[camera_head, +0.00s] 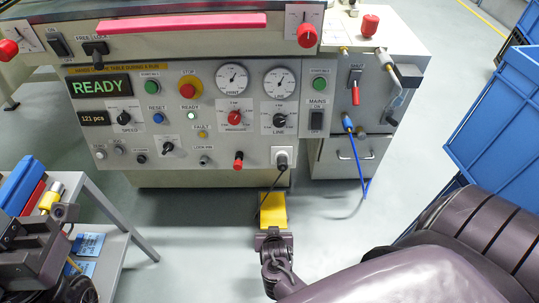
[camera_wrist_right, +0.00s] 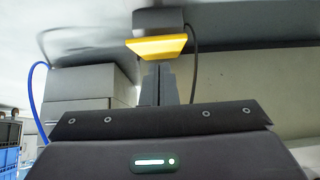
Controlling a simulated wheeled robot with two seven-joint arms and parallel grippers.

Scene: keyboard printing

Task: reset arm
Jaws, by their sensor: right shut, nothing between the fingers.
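My right arm comes in from the lower right of the head view. Its gripper (camera_head: 273,234) is low in front of the machine, close to a yellow pedal-like part (camera_head: 273,208). In the right wrist view the two fingers (camera_wrist_right: 164,80) are together with nothing between them. Their tips point at the yellow part (camera_wrist_right: 157,47), which has a dark housing behind it; whether they touch it I cannot tell. My left gripper (camera_head: 62,212) is at the lower left of the head view, by the side cart, and its jaw opening is not clear.
The machine's control panel (camera_head: 205,150) shows READY, with buttons, dials and a red lever. A grey cabinet (camera_head: 345,172) with a blue hose stands to its right. Blue crates (camera_head: 498,125) are at the right. The cart (camera_head: 128,225) stands at the left. Floor between is clear.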

